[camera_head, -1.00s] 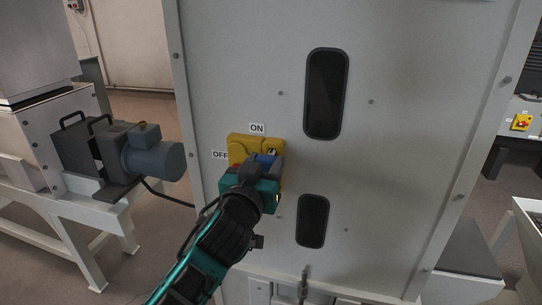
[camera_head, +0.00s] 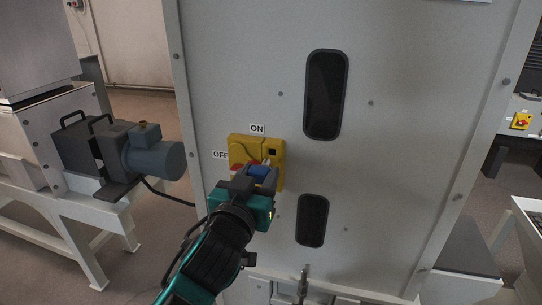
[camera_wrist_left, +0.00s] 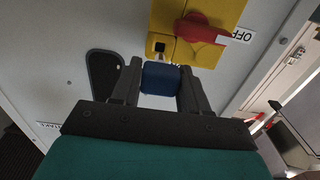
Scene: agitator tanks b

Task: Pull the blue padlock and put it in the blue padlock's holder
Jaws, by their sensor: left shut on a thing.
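The blue padlock (camera_head: 262,171) is between the fingers of my left gripper (camera_head: 256,178), which is shut on it. The left wrist view also shows the padlock (camera_wrist_left: 161,79) between the two dark fingers (camera_wrist_left: 160,88). It is in front of the lower part of the yellow switch box (camera_head: 241,143) and below a small square dark hole in it, which looks empty in the left wrist view (camera_wrist_left: 160,47). A red handle (camera_wrist_left: 200,30) on the box points toward the OFF label. I cannot make out a padlock holder. My right gripper is not in view.
The box is on a large grey panel (camera_head: 400,160) with two dark oval windows (camera_head: 326,95). A thin metal piece (camera_head: 304,283) sticks up at the panel's lower edge. Room in front of the panel's right side looks free.

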